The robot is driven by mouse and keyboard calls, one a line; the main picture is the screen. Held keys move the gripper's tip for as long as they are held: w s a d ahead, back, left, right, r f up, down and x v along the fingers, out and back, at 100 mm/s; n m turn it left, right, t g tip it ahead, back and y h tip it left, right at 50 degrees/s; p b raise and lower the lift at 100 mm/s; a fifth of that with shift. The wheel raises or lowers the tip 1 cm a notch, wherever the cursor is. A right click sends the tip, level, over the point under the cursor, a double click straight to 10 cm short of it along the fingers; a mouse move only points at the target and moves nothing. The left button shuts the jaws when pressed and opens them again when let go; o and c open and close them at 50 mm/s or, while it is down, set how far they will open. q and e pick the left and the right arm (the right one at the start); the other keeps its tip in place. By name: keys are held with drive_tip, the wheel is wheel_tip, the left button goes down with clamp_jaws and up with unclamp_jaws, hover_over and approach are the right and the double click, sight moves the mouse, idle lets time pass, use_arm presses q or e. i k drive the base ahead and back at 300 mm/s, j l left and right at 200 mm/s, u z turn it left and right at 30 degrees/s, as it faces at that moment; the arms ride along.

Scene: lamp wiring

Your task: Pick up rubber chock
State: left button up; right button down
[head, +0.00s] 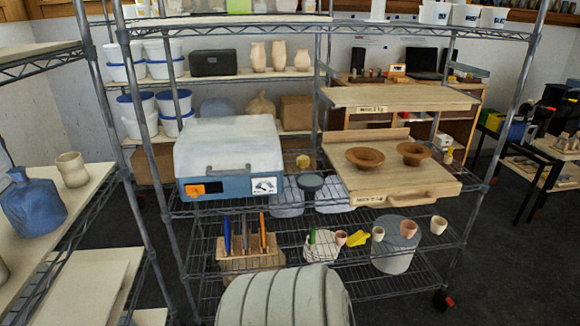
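No thing in the head view can be clearly told as the rubber chock. A small bright yellow, angular piece (358,238) lies on the lower wire shelf, between small cups; its shape is wedge-like, but it is too small to be sure what it is. A dull yellow, rounded piece (303,161) sits on the middle shelf, between the blue-and-white box and the wooden board. Neither of my grippers is in view, so nothing shows of what they hold.
A wire rack (420,232) with metal posts stands in front. It carries a blue-and-white box (228,150), a wooden board (400,185) with two brown bowls, a tool block (250,260) and several cups. A large grey ribbed rounded form (285,297) fills the bottom centre. Dark floor is open at right.

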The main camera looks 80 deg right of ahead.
sight(360, 237)
drive_tip(key=z, duration=3.3)
drive_tip(key=i+u, duration=0.1)
drive_tip(key=u, duration=0.35)
